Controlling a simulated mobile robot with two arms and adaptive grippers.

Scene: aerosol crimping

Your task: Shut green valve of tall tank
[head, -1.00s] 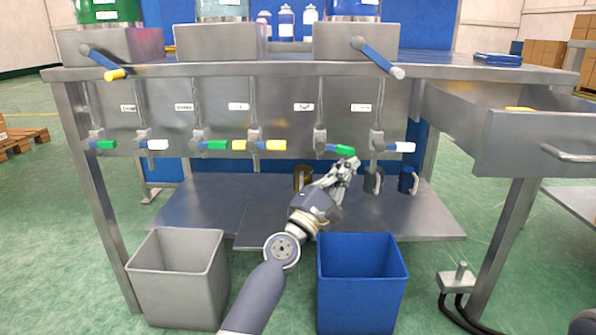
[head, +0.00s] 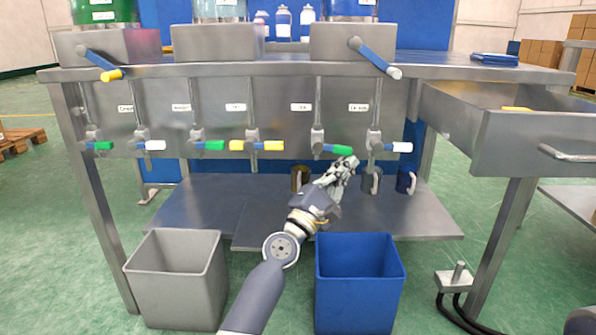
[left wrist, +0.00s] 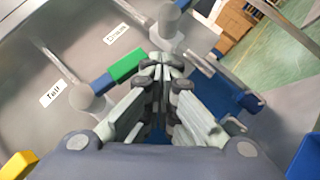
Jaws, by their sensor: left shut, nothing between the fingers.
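A green-ended valve handle (head: 337,149) lies roughly level on the panel, on the pipe second from right. In the left wrist view its green grip (left wrist: 127,65) and blue part lie just left of my fingertips. My left gripper (head: 350,164) is shut and empty, just below and beside the handle's green end; I cannot tell whether they touch. Two more green-ended handles, the far-left one (head: 100,146) and a middle one (head: 209,145), sit further left. The pipe labels are too small to read surely. My right gripper is not in view.
White-ended (head: 400,147) and yellow-ended (head: 272,146) handles flank the green one. A grey bin (head: 173,285) and a blue bin (head: 358,288) stand in front. An open drawer (head: 530,136) juts out right.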

